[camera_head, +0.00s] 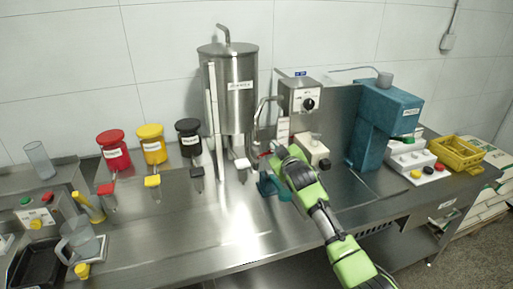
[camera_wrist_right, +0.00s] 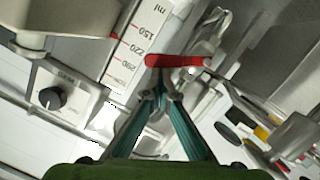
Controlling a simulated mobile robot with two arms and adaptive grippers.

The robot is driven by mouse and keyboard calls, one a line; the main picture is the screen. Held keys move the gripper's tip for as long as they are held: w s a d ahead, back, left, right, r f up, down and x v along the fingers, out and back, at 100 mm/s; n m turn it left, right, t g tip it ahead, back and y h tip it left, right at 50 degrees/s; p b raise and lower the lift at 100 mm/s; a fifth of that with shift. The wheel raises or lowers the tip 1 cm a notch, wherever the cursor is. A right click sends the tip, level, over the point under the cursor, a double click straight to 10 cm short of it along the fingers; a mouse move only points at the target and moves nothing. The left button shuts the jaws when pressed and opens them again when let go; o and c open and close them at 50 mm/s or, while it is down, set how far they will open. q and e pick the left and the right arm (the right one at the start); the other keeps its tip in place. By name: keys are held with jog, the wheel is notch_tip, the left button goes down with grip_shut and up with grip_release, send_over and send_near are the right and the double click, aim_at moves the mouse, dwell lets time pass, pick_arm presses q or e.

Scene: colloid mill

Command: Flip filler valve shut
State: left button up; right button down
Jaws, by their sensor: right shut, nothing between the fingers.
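The filler valve's red lever (camera_wrist_right: 175,61) lies nearly level across the wrist view, beside a white scale marked in ml (camera_wrist_right: 132,45). In the head view only a small red bit of the lever (camera_head: 265,154) shows beside my right gripper. My right gripper (camera_wrist_right: 160,88) is shut and empty, its teal fingers meeting just below the lever's left part in the wrist view. I cannot tell whether the fingertips touch the lever. In the head view my right gripper (camera_head: 279,158) covers much of the filler's lower part. My left gripper is not in view.
The filler's control box with a dial (camera_head: 302,97) stands behind. A steel tank (camera_head: 229,95) is left of it, a teal machine (camera_head: 378,125) right. Red, yellow and black hoppers (camera_head: 151,144) stand farther left. The steel counter in front is mostly clear.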

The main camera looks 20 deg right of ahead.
jog(key=d+f+m, duration=0.1)
jog(key=f+m+y, duration=0.1)
jog(key=m, duration=0.1)
jog(key=shift+d+f, duration=0.25)
jog(key=shift+d, duration=0.15)
jog(key=shift+f, duration=0.1)
dwell(0.7)
